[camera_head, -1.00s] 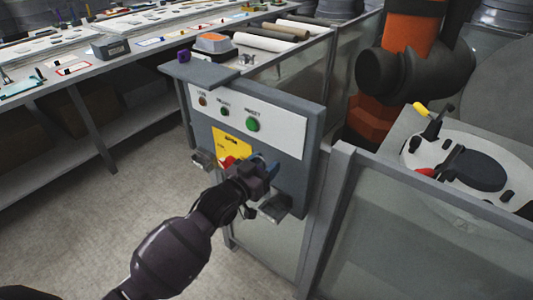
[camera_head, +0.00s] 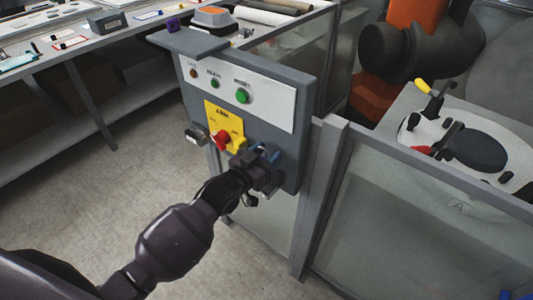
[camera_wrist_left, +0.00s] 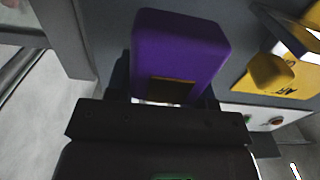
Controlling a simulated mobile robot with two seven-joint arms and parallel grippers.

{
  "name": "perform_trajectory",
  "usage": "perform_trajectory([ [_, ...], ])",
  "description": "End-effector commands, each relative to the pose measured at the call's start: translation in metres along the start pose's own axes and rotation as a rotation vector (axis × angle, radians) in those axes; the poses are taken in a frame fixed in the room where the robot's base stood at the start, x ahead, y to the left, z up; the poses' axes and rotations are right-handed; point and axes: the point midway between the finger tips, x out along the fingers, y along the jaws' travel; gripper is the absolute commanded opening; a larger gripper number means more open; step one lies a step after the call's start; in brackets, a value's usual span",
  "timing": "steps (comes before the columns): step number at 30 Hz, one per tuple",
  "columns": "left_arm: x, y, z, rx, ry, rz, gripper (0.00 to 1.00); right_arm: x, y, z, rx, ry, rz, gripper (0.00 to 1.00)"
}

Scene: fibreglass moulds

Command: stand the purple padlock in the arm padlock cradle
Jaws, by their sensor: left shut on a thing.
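The purple padlock (camera_wrist_left: 178,50) fills the middle of the left wrist view, between the fingers of my left gripper (camera_wrist_left: 165,100). The left gripper (camera_head: 264,163) is shut on it, close to the lower right of the grey control panel (camera_head: 285,130) in the head view. The padlock is hidden by the gripper there; only a blue bit shows beside the fingers. A small metal cradle (camera_head: 197,135) juts from the panel's lower left. The right-hand cradle is mostly covered by my gripper. I cannot tell whether the padlock touches it. My right gripper is out of view.
A red knob (camera_head: 222,138) on a yellow plate (camera_head: 225,118) sits just left of the gripper. A ledge (camera_head: 188,42) tops the panel. A glazed fence (camera_head: 400,215) runs right. Another small purple object (camera_head: 172,24) sits behind the ledge. The floor at left is clear.

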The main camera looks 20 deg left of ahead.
Motion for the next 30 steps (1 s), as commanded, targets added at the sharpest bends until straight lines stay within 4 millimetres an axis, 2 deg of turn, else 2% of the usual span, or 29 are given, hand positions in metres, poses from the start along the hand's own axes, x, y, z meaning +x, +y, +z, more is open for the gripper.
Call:
perform_trajectory([
  [2, 0.000, 0.000, -0.003, 0.001, 0.002, 0.000, 0.22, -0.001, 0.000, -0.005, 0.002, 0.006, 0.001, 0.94],
  [12, 0.000, 0.000, 0.015, -0.001, -0.001, 0.000, 0.22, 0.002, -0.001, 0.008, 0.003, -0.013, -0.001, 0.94],
  [30, 0.000, 0.000, 0.036, 0.000, 0.000, 0.000, 0.22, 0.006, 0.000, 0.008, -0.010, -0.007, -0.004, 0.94],
])
